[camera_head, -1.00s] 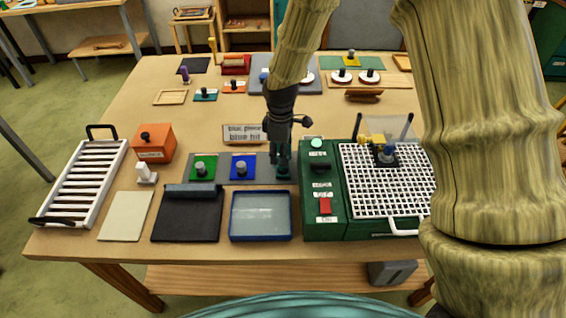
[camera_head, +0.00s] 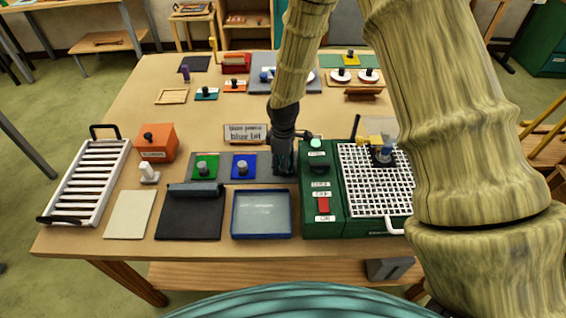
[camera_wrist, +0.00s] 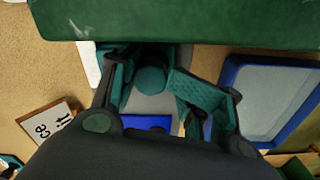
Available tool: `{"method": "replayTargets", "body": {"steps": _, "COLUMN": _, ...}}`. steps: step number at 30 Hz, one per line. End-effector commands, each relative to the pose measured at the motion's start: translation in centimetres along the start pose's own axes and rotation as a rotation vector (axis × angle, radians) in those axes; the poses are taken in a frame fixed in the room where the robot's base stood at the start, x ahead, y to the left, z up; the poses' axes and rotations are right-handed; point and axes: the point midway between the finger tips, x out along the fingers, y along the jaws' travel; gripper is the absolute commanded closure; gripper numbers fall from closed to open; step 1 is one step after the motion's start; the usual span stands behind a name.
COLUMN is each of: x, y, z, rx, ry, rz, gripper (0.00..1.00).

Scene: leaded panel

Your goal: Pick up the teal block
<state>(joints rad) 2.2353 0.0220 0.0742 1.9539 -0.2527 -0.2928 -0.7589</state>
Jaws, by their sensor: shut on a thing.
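My gripper (camera_head: 284,168) is low over the right end of the grey mat (camera_head: 222,179), beside the green machine. In the wrist view, my gripper's fingers (camera_wrist: 160,88) stand on both sides of the round teal top of the teal block (camera_wrist: 150,79) and are shut on it. The rest of the block is mostly hidden by the fingers. In the head view my gripper hides the block, and I cannot tell whether it is clear of the mat.
A blue block (camera_head: 243,168) and a green block (camera_head: 205,167) sit on the mat to the left. The green machine (camera_head: 322,215) stands close on the right. A blue-rimmed tray (camera_head: 261,236) lies in front. A sign (camera_head: 245,133) stands behind.

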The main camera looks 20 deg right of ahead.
Motion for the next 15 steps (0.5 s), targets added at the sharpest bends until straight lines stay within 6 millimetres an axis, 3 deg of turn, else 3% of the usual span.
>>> {"method": "replayTargets", "body": {"steps": 15, "x": -0.47, "y": 0.05, "z": -0.07, "rx": 0.000, "ry": 0.002, "rz": 0.001, "gripper": 0.76}}
